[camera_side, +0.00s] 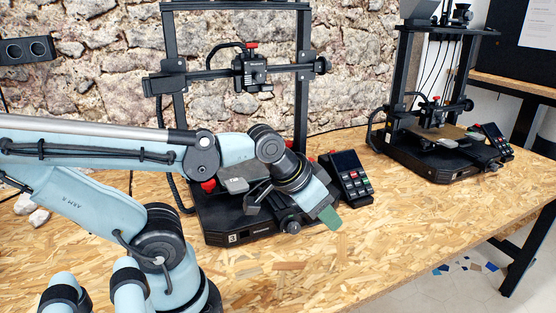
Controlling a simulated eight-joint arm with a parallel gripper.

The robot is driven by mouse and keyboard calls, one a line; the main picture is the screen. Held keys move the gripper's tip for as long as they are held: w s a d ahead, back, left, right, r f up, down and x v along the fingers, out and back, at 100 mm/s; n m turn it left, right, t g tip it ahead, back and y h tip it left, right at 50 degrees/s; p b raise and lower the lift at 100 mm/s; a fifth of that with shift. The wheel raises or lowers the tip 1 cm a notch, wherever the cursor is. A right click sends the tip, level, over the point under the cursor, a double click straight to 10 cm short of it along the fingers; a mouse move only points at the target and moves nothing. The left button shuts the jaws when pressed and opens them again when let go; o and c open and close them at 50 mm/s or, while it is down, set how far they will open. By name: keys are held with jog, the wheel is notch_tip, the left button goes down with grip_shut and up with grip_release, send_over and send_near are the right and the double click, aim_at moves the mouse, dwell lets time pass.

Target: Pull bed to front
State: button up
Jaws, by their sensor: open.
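The near black printer (222,222), marked 3, stands on the wooden bench. Its bed is mostly hidden behind my arm; a grey flat piece (234,186) at the bed's left shows, with red knobs near it. My gripper (292,211) is over the front right of this printer, pointing down toward its base. It is open, with a green-tipped finger out to the right and a dark part to the left. Nothing shows between them. I cannot tell whether it touches the bed or the printer.
A control screen (349,178) stands close to the right of my gripper. The printer's upright frame (302,100) and crossbar rise behind. A second printer (430,157) with a brown bed (437,133) stands further right. The bench (390,240) is clear at front right.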

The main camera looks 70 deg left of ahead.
jog(key=shift+c, duration=0.4)
jog(key=s+a+r+g+y, duration=0.1)
jog(key=a+r+g, duration=0.3)
jog(key=a, duration=0.6)
jog(key=a+r+g+y, duration=0.1)
jog(key=a+r+g, duration=0.25)
jog(key=a, duration=0.55)
jog(key=shift+s+a+f, duration=0.1)
jog(key=shift+a+f, duration=0.25)
jog(key=shift+f, duration=1.6)
jog(key=shift+s+a+f, duration=0.1)
jog(key=shift+a+f, duration=0.3)
jog(key=shift+f, duration=1.6)
jog(key=shift+a+f, duration=0.35)
jog(key=shift+f, duration=1.6)
jog(key=shift+c, duration=0.3)
grip_shut()
